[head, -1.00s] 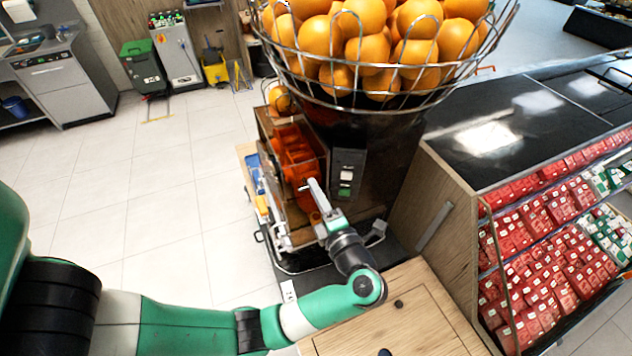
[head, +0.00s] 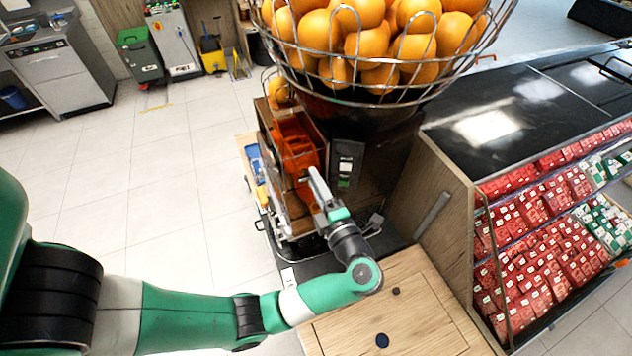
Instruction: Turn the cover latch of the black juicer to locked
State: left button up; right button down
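The black juicer (head: 372,140) stands in the middle, with a wire basket (head: 330,84) of oranges on top. Its front shows orange pressing parts (head: 297,143) behind a cover and a dark panel with small buttons (head: 346,168). My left gripper (head: 316,178) is at the juicer's front, its fingertips close to the cover's lower right edge. I cannot tell whether it touches anything, or whether the fingers are apart. The cover latch is not distinguishable; the gripper may hide it. My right gripper is not in view.
A wooden cabinet top (head: 400,310) lies in front of the juicer at the lower right. A shelf of red packages (head: 535,240) with a black top stands to the right.

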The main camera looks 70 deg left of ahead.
pick_arm(q)
jog(key=d+b, duration=0.2)
jog(key=d, duration=0.9)
jog(key=shift+d+b, duration=0.3)
jog(key=shift+b, duration=0.1)
